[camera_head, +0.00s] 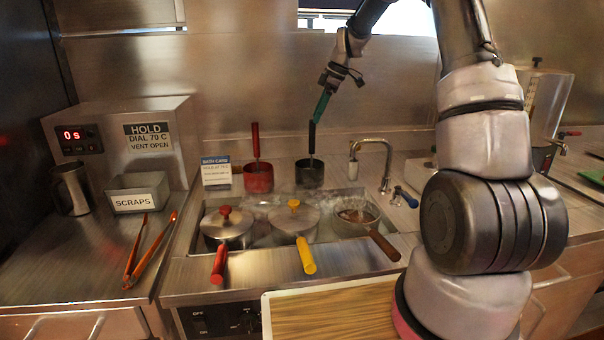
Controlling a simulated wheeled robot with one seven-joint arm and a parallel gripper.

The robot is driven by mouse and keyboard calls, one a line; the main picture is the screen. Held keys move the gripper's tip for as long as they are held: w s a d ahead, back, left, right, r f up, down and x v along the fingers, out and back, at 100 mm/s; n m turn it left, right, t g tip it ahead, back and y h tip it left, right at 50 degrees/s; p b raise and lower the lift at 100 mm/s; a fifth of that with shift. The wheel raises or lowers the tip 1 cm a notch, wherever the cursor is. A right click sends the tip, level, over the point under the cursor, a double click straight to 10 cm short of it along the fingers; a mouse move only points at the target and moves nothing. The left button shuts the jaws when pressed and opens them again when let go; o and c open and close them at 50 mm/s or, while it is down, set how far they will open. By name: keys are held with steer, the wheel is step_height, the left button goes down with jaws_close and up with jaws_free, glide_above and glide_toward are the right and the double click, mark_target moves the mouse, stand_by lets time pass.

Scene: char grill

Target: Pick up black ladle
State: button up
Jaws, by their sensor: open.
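The black ladle (310,173) stands at the back of the steam well, its dark cup down and its black handle pointing up. My gripper (318,112) reaches down from above with its greenish fingers at the top of that handle. It is open; the fingers are small here, and I cannot tell whether they touch the handle or lie around it.
A red ladle (258,177) stands just left of the black one, beside a bath card (216,171). A faucet (386,165) stands to the right. Two lidded pots and an open brown-handled pan (356,216) sit in front. Orange tongs (148,250) lie at left.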

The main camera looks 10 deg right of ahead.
glide_toward(310, 150)
steer(key=w+a+f, duration=0.2)
steer(key=a+f, duration=0.2)
steer(key=shift+f, duration=0.2)
steer(key=shift+a, duration=0.1)
jaws_close()
